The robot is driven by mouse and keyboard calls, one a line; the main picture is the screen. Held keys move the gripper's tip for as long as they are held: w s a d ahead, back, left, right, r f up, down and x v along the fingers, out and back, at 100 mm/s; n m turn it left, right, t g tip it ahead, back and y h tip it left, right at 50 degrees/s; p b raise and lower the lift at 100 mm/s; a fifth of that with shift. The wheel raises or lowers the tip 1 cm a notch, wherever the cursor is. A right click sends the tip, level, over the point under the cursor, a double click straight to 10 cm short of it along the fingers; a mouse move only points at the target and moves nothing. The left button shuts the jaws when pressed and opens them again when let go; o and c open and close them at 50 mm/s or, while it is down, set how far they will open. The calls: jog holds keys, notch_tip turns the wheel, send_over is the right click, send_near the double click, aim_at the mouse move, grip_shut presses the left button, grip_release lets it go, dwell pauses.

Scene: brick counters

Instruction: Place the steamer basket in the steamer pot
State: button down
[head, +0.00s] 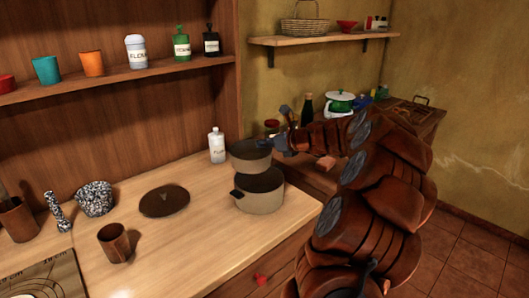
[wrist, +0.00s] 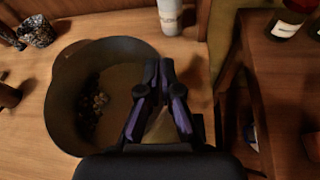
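The steamer basket (head: 249,160), a grey-brown round vessel, is held just above the back part of the steamer pot (head: 258,200). The pot is beige with a dark handle and stands on the wooden counter near its right end. My gripper (head: 283,146) is at the basket's right rim. In the wrist view the gripper (wrist: 159,75) has its fingers close together at the rim of the basket (wrist: 65,110), and seems shut on it. The basket fills the left of that view and hides most of the pot. Whether basket and pot touch is unclear.
A dark round lid (head: 165,201) lies flat left of the pot. A white bottle (head: 217,146) stands behind. A brown cup (head: 114,242) and a speckled mortar (head: 94,198) are further left. A lower wooden table (head: 318,176) is to the right.

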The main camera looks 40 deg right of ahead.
jog(key=shift+w+d+f, duration=0.1)
jog(key=shift+f, duration=0.8)
jog(key=shift+w+d+f, duration=0.1)
jog(key=shift+f, duration=0.8)
jog(key=shift+f, duration=0.4)
jog(key=c, duration=1.3)
grip_release()
jog(key=shift+r, duration=0.1)
